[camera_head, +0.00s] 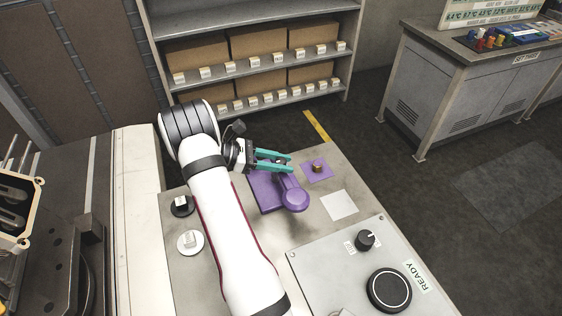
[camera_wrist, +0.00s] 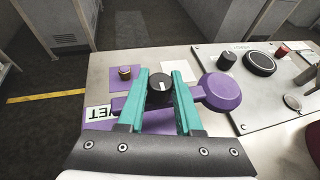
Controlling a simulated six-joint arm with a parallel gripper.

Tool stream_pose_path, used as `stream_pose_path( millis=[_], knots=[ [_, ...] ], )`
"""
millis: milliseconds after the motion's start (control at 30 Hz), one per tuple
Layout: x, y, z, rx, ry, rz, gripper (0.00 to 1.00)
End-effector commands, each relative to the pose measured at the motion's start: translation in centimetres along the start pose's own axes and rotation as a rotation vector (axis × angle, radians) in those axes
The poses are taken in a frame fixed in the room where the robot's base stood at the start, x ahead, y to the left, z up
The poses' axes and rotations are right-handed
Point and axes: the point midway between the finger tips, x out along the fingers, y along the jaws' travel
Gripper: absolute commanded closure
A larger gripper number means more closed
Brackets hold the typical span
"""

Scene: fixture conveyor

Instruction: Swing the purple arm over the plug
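The purple arm is a short bar with a round end (camera_head: 295,200), also seen in the wrist view (camera_wrist: 221,92). It lies over a purple base (camera_head: 262,190), whose label is partly hidden in the wrist view. The small brass plug (camera_head: 318,167) stands on a purple square beyond the base, also in the wrist view (camera_wrist: 125,72). The round end is apart from the plug. My gripper (camera_head: 290,164) has its teal fingers apart over the base. In the wrist view, a black knob (camera_wrist: 160,89) shows between the fingers (camera_wrist: 161,73); I cannot tell if they touch it.
A pale blank square (camera_head: 339,205) lies right of the purple arm. A grey panel (camera_head: 325,265) with a knob and a large black button stands at the table's near right. Two small round pieces, black (camera_head: 182,206) and white (camera_head: 190,243), sit left of my arm.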

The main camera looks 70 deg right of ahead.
Motion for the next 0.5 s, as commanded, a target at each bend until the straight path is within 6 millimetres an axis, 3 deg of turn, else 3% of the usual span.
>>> stream_pose_path(
  millis=[100,500],
  knots=[
    [-0.02,-0.05,0.00,0.001,0.000,-0.002,1.00],
    [-0.04,-0.08,0.00,0.001,0.000,-0.003,1.00]
  ],
)
